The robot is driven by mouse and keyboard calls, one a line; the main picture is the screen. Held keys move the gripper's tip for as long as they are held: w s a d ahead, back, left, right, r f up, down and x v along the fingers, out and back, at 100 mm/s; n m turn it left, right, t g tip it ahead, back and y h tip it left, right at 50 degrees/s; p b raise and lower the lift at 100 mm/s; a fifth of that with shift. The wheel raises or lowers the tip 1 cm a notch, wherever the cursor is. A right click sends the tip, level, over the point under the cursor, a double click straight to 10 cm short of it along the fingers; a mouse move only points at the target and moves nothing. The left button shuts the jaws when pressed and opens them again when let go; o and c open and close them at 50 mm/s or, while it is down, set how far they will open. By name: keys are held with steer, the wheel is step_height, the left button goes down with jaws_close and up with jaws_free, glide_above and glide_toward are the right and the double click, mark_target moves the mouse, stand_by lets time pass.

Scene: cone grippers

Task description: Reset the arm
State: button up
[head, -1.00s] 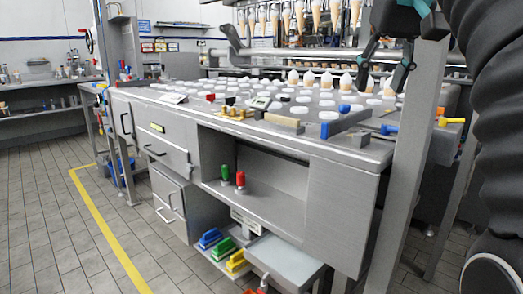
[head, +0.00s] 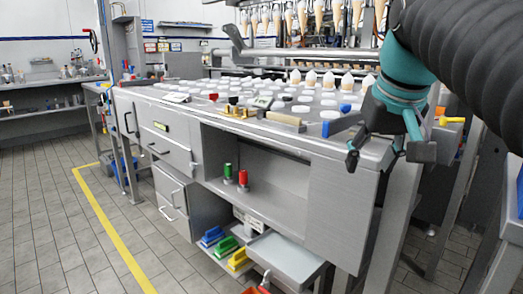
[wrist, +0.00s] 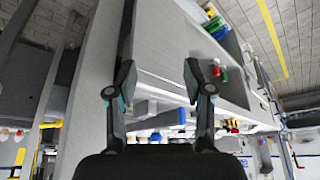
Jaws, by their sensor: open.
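My gripper (head: 385,158) is in the right part of the head view, in front of the right end of the steel workbench (head: 345,205). Its dark fingers are spread apart and point downward, with nothing between them. My teal wrist and black arm sleeve come in from the upper right and hide part of the machine behind. In the wrist view my gripper (wrist: 155,85) is open and empty, with the bench's grey side panel beyond the fingers. That view is turned, with the floor tiles at the top.
White round pieces (head: 302,109) and cones (head: 347,81) cover the bench top. A blue-handled tool (head: 340,124) lies near its right corner. Green and red bottles (head: 243,178) stand on the open shelf. The floor at left (head: 60,235) is clear.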

steer(key=s+a+f, duration=0.1)
steer(key=s+f, duration=0.4)
steer(key=f, duration=0.8)
steer(key=s+a+f, duration=0.1)
steer(key=s+f, duration=0.5)
steer(key=f, duration=0.7)
steer(key=shift+s+f+t, duration=0.2)
steer(key=shift+t, duration=0.1)
